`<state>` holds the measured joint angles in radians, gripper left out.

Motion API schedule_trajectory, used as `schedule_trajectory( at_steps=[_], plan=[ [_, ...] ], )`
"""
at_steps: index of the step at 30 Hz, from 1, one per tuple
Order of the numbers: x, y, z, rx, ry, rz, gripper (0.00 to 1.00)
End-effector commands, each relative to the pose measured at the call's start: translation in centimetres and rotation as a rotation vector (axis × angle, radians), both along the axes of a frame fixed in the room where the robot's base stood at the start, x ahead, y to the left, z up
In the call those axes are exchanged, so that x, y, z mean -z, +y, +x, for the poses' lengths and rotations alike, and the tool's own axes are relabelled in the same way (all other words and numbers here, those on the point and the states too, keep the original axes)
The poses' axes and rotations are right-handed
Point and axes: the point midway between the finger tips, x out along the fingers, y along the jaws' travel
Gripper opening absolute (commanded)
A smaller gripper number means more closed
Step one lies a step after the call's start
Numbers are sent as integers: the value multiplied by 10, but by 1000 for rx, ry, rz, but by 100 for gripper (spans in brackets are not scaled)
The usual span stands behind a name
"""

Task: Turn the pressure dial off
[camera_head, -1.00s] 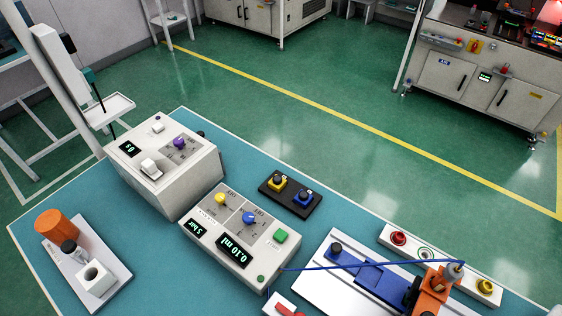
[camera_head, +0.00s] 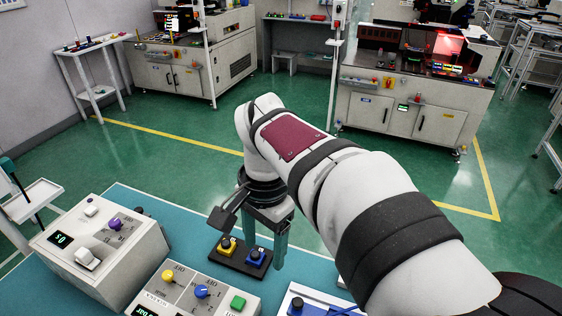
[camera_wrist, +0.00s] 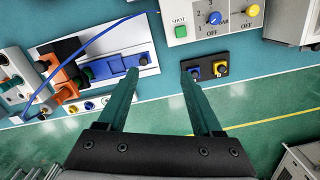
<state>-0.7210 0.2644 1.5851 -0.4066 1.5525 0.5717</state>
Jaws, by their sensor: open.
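A white control box (camera_head: 190,292) stands at the front of the bench, its lower part cut off in the head view. It carries a yellow dial (camera_head: 168,275), a blue dial (camera_head: 202,291) and a green button (camera_head: 238,303). The blue dial (camera_wrist: 214,17) and yellow dial (camera_wrist: 253,10) also show at the top of the wrist view, with OFF marks near them. "BAR" appears between them; I cannot surely tell which is the pressure dial or its exact setting. My gripper (camera_head: 264,245) is open and empty, behind and right of the box, apart from the dials.
A black plate (camera_wrist: 208,69) with a blue and a yellow knob lies near my gripper's fingers. A second white box (camera_head: 90,255) with a purple dial stands left. A white fixture (camera_wrist: 116,68) with blue and orange parts and a blue cable lies on the other side.

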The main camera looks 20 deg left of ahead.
Motion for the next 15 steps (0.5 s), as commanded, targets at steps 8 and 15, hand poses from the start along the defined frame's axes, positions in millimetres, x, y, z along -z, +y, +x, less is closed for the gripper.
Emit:
schedule_trajectory(
  at_steps=[8,15],
  plan=[
    [36,149,-35,-57,-41,-29,67],
    [58,149,-36,-56,-38,-33,67]
  ],
)
